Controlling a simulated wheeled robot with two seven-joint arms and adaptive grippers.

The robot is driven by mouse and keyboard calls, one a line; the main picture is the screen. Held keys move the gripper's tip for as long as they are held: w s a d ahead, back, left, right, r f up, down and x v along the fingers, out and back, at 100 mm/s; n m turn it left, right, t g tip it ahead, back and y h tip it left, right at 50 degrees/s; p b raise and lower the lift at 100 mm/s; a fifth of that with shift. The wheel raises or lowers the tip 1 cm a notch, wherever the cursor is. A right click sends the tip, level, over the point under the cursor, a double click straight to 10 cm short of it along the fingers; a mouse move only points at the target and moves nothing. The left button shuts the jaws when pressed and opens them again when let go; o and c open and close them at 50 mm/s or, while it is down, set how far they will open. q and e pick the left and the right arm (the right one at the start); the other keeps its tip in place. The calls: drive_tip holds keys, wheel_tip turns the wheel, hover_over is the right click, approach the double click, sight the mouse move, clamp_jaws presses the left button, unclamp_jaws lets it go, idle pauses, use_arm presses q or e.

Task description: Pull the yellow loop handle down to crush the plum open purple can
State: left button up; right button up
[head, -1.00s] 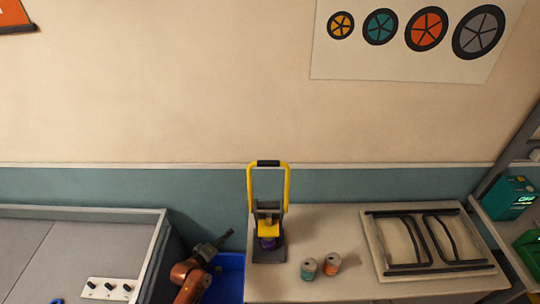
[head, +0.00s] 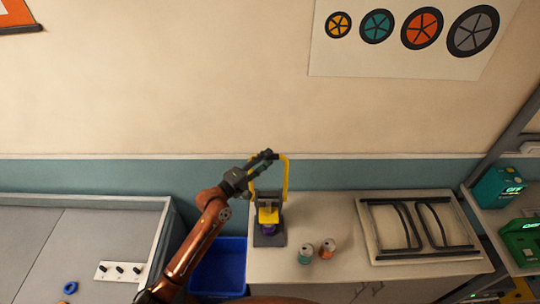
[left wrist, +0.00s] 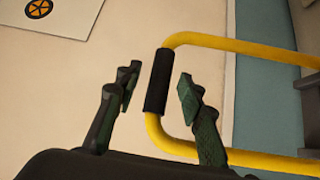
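The yellow loop handle (head: 286,177) stands upright on the can crusher in the head view, with a black grip across its top. In the left wrist view the black grip (left wrist: 159,80) lies between the two fingers of my left gripper (left wrist: 158,92), with gaps on both sides. My left gripper (head: 262,160) is open at the top of the loop. The purple can (head: 268,229) sits in the crusher (head: 270,240) under its yellow block, partly hidden. My right gripper is not in view.
Two other cans, one teal (head: 306,253) and one orange (head: 327,249), stand on the counter right of the crusher. A framed board (head: 420,230) lies farther right. A blue bin (head: 220,270) sits below, left of the counter.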

use_arm(q)
drive_tip(key=shift+x, duration=1.1)
clamp_jaws()
drive_tip(key=shift+a, duration=0.1)
